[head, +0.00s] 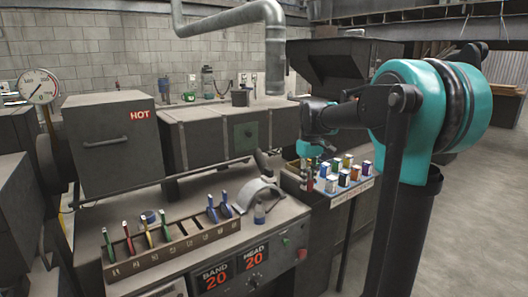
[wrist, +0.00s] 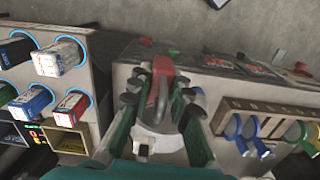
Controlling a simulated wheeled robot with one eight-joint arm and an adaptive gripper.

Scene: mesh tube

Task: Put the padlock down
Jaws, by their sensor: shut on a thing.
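My gripper (wrist: 162,88) is shut on what looks like the padlock, with a red body (wrist: 160,62) and a grey loop between the dark fingertips. In the head view my gripper (head: 308,176) points down at the left end of the box tray, beside the machine bench; the padlock is too small to make out clearly there. I cannot tell whether the padlock touches a surface.
The tray (head: 336,201) holds several small coloured boxes (head: 355,172). A slotted rack (head: 175,250) with coloured tags stands on the bench, near a curved grey guard (head: 258,190). Bare bench top (head: 285,208) shows between guard and tray. A box marked HOT (head: 110,143) stands behind.

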